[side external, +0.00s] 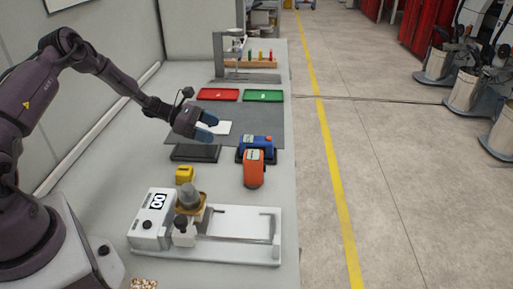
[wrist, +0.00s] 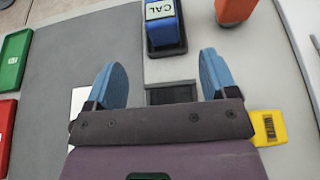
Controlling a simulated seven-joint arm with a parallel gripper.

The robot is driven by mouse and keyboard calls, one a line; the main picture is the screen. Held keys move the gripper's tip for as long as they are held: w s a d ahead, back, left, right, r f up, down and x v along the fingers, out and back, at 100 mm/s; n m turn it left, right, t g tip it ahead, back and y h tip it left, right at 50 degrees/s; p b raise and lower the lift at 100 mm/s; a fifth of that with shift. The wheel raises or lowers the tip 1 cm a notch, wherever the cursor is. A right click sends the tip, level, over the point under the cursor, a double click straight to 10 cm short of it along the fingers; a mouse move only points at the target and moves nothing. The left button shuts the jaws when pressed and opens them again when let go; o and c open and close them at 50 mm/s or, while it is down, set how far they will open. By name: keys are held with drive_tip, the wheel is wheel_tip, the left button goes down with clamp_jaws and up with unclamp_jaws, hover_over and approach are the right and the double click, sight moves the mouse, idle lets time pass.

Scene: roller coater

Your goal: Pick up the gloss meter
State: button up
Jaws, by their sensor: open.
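Two hand-sized devices stand at the table's right side, and I cannot tell for sure which is the gloss meter. My gripper (side external: 208,125) is open and empty, left of both and above the table. Its blue fingers (wrist: 160,75) are spread, with the blue device beyond their tips.
A black flat pad (side external: 195,153) lies below my gripper, with a white card (side external: 221,128) behind. A yellow block (side external: 184,175) and a white machine (side external: 152,222) stand in front. Red (side external: 218,94) and green (side external: 263,95) trays lie at the back. The grey mat (side external: 250,118) has bare room.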

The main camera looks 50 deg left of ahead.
sight(251, 142)
drive_tip(key=x, duration=1.3)
drive_tip(key=shift+r, duration=0.2)
drive_tip(key=c, duration=1.2)
